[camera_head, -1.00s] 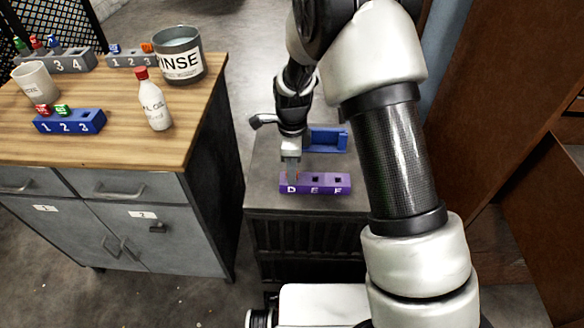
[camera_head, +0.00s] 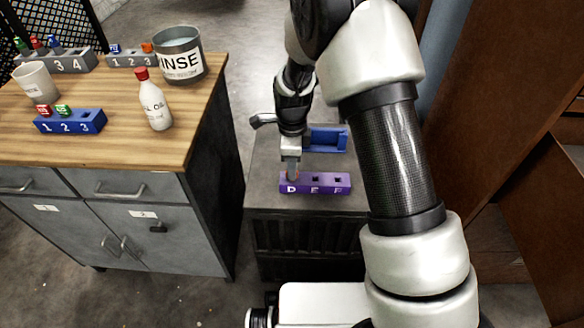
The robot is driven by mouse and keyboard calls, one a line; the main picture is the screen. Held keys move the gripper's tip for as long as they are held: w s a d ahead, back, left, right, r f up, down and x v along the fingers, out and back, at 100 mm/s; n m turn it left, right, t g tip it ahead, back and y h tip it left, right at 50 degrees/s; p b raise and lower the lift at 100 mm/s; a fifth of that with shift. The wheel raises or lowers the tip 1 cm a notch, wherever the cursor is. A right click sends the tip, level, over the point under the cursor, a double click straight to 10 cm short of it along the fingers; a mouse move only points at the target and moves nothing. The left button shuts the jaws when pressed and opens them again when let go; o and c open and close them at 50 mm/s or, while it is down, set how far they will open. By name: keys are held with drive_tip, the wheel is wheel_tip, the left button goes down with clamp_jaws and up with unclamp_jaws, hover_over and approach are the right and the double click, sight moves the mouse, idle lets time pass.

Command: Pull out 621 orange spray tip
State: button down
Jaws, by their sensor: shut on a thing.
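A purple block (camera_head: 322,190) marked D, E and F lies on the dark cabinet top, with open holes at E and F. My gripper (camera_head: 291,173) points down at slot D, at the block's left end. It is shut on a small spray tip, mostly hidden by the fingers. Only a trace of reddish orange shows there, and no number is legible. I cannot tell whether the tip is still seated in the slot. Another orange tip (camera_head: 147,47) stands in the grey block (camera_head: 131,60) at the back of the wooden bench.
A blue tray (camera_head: 327,140) lies behind the purple block. The wooden bench at left holds a rinse bucket (camera_head: 180,60), a white bottle (camera_head: 154,105), a cup (camera_head: 36,82) and a blue block (camera_head: 70,122) with red and green tips. A brown cabinet (camera_head: 497,100) stands at right.

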drive_tip(key=shift+r+p, duration=0.45)
drive_tip(key=shift+r, duration=0.2)
drive_tip(key=shift+r+p, duration=1.9)
drive_tip(key=shift+r, duration=0.5)
